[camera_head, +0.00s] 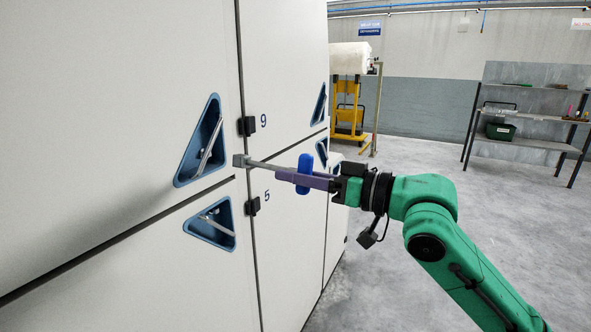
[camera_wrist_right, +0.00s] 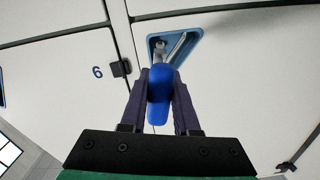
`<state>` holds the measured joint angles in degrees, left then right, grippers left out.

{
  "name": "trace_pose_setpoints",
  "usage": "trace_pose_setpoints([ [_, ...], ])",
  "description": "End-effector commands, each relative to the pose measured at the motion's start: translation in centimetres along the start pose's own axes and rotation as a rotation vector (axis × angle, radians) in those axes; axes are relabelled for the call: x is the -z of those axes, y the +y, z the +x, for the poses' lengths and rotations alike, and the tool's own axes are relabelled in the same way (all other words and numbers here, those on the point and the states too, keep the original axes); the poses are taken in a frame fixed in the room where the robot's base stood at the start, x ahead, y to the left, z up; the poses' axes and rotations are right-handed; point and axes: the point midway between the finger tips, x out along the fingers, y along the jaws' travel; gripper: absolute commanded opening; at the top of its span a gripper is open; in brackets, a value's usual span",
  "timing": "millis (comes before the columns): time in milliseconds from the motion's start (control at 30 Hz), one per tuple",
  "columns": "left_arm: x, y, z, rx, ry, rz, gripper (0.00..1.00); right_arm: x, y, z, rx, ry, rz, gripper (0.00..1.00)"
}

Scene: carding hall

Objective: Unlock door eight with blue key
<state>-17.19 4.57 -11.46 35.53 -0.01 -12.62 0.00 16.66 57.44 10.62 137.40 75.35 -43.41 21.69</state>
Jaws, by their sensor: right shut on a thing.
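The blue key has a rounded blue grip (camera_head: 303,186) and a grey shaft (camera_head: 258,164) that points left toward the cabinet in the head view. My right gripper (camera_head: 283,175) is shut on the blue grip with its purple fingers. In the right wrist view the blue grip (camera_wrist_right: 159,84) sits between the fingers, and the key's grey end overlaps a blue triangular recess (camera_wrist_right: 188,41) with a metal handle. I cannot tell whether the key touches the door or is in a lock. No number eight is readable. My left gripper is out of view.
The white cabinet (camera_head: 110,100) fills the left, with doors marked 9 (camera_head: 264,120) and 5 (camera_head: 266,195). A 6 (camera_wrist_right: 97,71) shows in the wrist view. A shelf rack (camera_head: 525,115) and a yellow cart (camera_head: 352,115) stand behind. The floor to the right is open.

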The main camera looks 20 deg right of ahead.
Motion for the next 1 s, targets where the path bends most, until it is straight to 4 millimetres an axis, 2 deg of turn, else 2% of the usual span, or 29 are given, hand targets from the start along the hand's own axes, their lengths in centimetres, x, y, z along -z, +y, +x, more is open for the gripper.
trace_pose_setpoints([
  [33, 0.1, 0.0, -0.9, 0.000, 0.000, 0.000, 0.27, 0.6, -0.2, 0.0, 0.003, 0.003, 0.060, 0.00],
  [100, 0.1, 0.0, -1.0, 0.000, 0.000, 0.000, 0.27, 0.3, -0.1, 0.0, 0.003, 0.002, 0.114, 0.00],
  [400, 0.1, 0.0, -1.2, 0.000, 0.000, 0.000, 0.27, 0.3, -0.1, 0.0, 0.003, 0.003, 0.150, 0.00],
  [700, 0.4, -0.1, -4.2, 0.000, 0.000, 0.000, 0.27, 0.6, -0.1, 0.0, 0.007, 0.003, 0.486, 0.00],
  [1000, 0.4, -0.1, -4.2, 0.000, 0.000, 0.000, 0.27, 0.1, -0.1, 0.0, 0.007, 0.003, 0.534, 0.00],
])
